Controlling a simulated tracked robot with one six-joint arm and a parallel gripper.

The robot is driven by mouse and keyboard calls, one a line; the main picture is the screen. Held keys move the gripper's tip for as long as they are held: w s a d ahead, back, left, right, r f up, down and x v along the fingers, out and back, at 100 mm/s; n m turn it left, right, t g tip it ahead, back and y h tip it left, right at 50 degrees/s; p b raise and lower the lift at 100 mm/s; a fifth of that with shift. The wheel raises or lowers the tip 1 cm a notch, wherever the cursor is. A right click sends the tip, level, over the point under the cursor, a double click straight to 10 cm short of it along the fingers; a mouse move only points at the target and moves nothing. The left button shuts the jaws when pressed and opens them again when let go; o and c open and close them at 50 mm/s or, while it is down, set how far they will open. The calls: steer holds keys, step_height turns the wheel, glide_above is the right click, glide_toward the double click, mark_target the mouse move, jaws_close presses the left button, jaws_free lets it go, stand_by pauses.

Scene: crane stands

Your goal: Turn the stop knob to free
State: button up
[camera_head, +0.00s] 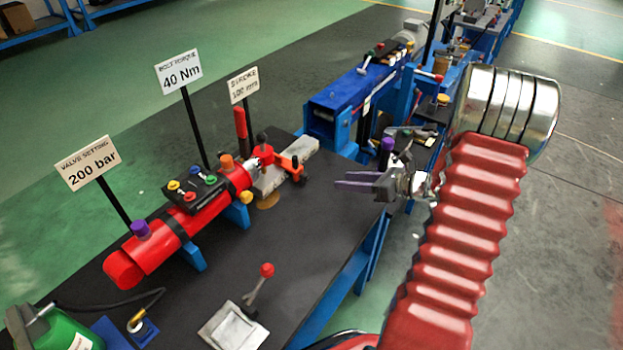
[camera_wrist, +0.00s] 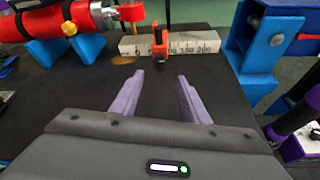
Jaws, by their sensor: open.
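An orange stop block (camera_head: 293,168) with a dark knob sits across a pale scale bar (camera_head: 306,147) beside the red cylinder. In the wrist view the orange block (camera_wrist: 160,46) stands on the scale bar (camera_wrist: 196,42), with printed numbers to both sides. The dark knob's turned position is too small to tell. My gripper (camera_head: 341,180) is open and empty, its purple fingers above the black bench top, right of the block. In the wrist view my gripper (camera_wrist: 160,75) points at the block, with a gap between them.
The red cylinder (camera_head: 185,232) carries a black panel with coloured buttons (camera_head: 195,188). A stroke sign (camera_head: 243,85) stands behind. A lever with a red ball (camera_head: 266,270) is near the front. A blue frame (camera_wrist: 265,35) stands right. The bench top (camera_head: 285,235) is clear between.

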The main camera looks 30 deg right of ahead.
mark_target(307, 178)
steer(key=x, duration=1.4)
steer(key=shift+s, duration=0.1)
steer(key=shift+c, duration=0.3)
jaws_close()
